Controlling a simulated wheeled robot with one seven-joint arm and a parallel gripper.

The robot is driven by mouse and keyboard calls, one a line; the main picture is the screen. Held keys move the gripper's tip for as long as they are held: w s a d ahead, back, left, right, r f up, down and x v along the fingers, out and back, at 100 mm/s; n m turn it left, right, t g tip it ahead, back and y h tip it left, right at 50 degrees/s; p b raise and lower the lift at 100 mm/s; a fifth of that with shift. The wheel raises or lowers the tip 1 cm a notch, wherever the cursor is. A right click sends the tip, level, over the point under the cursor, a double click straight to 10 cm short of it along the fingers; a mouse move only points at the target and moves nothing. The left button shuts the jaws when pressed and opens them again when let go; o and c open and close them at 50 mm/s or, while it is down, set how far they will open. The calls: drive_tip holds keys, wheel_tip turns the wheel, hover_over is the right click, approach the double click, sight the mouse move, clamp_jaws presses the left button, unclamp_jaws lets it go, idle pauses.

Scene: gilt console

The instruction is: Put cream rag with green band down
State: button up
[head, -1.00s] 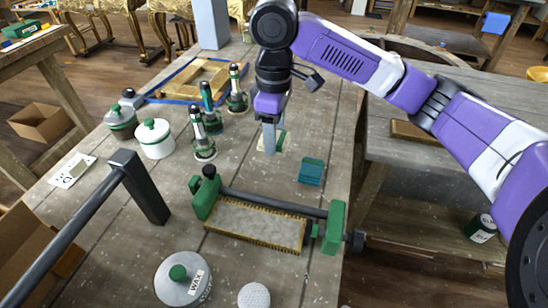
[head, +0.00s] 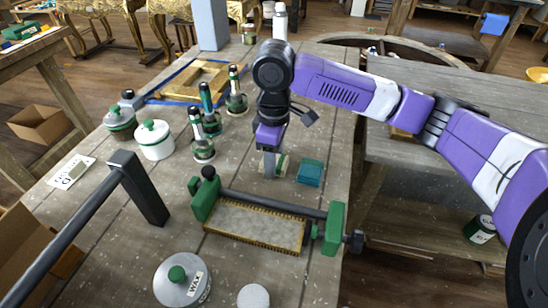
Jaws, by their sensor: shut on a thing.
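My gripper (head: 269,168) points down just behind the green clamp, shut on the cream rag with green band (head: 280,164). Only part of the rag shows around the fingers, at or very near the tabletop; I cannot tell if it touches the wood. A stack of teal cloths or pads (head: 310,173) lies close to its right.
The green clamp with a bristled block (head: 255,229) lies just in front. Green-necked bottles (head: 203,145) and a white lidded pot (head: 154,140) stand to the left. A wax tin (head: 182,280) is at the front.

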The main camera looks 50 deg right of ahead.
drive_tip(key=o, duration=1.2)
drive_tip(key=shift+f, duration=0.1)
wheel_tip(320, 180, up, 12)
drive_tip(key=shift+r+p, duration=0.2)
drive_tip(key=shift+p, duration=0.1)
